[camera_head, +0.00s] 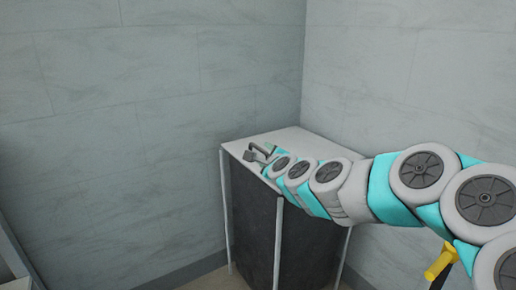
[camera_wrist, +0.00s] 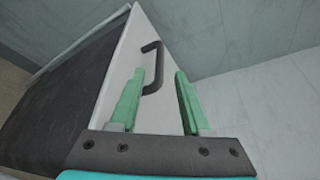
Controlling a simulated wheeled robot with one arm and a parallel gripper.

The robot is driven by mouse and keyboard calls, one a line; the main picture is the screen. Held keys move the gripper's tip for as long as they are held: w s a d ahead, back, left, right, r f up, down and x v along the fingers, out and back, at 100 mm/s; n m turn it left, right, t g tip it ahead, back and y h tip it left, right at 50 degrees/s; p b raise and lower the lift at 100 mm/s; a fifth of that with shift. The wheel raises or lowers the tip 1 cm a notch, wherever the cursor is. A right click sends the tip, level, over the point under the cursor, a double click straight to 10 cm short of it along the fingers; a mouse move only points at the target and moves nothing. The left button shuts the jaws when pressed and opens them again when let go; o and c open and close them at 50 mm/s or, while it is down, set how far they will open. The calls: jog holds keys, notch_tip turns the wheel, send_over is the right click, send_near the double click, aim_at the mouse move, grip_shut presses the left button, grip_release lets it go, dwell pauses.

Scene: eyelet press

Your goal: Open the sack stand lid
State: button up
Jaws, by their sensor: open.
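The sack stand (camera_head: 250,225) is a dark box on thin white legs in the corner of the room. Its pale lid (camera_head: 310,146) lies flat and closed on top, and also fills the middle of the wrist view (camera_wrist: 122,75). A dark bar handle (camera_wrist: 158,60) stands on the lid. My gripper (camera_head: 257,153) is over the lid's left part, seen small in the head view. In the wrist view my gripper (camera_wrist: 161,73) is open, with its two green fingers apart. The handle's lower end appears between or just beyond the fingertips; I cannot tell whether they touch.
Grey tiled walls (camera_head: 150,110) meet behind the stand. My arm reaches in from the right and hides part of the lid and stand front. A yellow object (camera_head: 440,262) shows at the lower right. The floor left of the stand looks clear.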

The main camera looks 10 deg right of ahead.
aim_at(260, 151)
jog(key=shift+x, duration=3.55)
jog(key=shift+c, duration=0.3)
grip_shut()
jog(key=shift+a, duration=0.1)
